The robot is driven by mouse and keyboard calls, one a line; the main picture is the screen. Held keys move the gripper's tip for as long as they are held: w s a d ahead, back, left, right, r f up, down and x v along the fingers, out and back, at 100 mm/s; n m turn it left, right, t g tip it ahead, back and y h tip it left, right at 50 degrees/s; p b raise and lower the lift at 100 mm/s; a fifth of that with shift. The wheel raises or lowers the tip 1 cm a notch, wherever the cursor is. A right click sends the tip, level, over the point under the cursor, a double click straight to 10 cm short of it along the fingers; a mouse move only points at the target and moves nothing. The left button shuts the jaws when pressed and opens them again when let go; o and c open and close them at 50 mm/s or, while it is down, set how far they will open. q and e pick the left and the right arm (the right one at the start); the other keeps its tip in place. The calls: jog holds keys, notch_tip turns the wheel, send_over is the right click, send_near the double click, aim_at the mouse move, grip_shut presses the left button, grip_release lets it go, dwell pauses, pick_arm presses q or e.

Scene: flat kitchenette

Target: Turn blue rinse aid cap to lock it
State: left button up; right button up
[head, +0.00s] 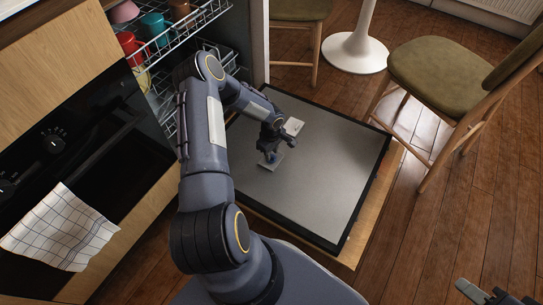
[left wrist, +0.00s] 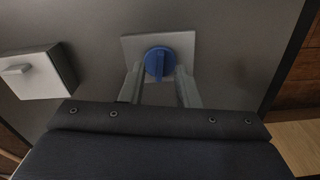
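The blue rinse aid cap (left wrist: 158,62) is round with a raised grip bar that stands roughly upright in the left wrist view. It sits on a light grey square plate (left wrist: 184,44) on the inner face of the open dishwasher door (head: 325,160). My left gripper (left wrist: 160,88) is open, with one finger on each side of the cap's lower part. I cannot tell whether the fingers touch it. In the head view my left gripper (head: 270,153) is low over the door and hides the cap. My right gripper (head: 492,296) shows only partly at the bottom right corner.
A pale detergent compartment (left wrist: 36,70) stands up from the door beside the plate. Dishwasher racks with cups (head: 153,28) are at the upper left. A chair (head: 440,75) and a white table base (head: 355,52) stand beyond the door.

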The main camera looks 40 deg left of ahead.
pick_arm(q)
jog(key=shift+f, duration=0.85)
grip_shut()
